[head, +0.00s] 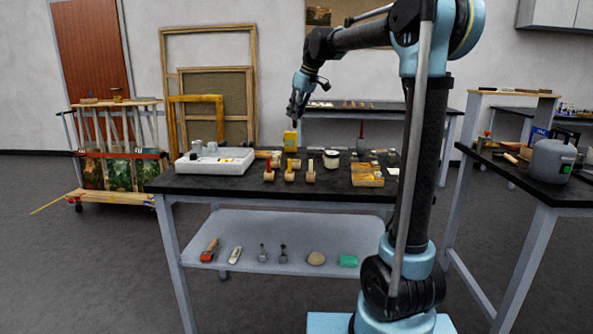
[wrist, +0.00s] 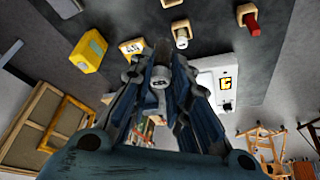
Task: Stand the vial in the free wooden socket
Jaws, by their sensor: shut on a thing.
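My gripper (head: 293,112) is above the back of the black-topped table. In the wrist view my gripper (wrist: 160,62) is shut on the vial (wrist: 160,80), a small pale cylinder with a dark-marked label between its fingers. In the head view the vial is too small to make out clearly. Several wooden sockets stand mid-table. The wrist view shows a socket (wrist: 178,25) with a whitish top. I cannot tell which socket is free.
A yellow box (head: 290,139) stands close below my gripper; it also shows in the wrist view (wrist: 88,52). A wooden box (head: 367,181), a jar (head: 331,161) and a red-tipped item (head: 361,143) are at the right.

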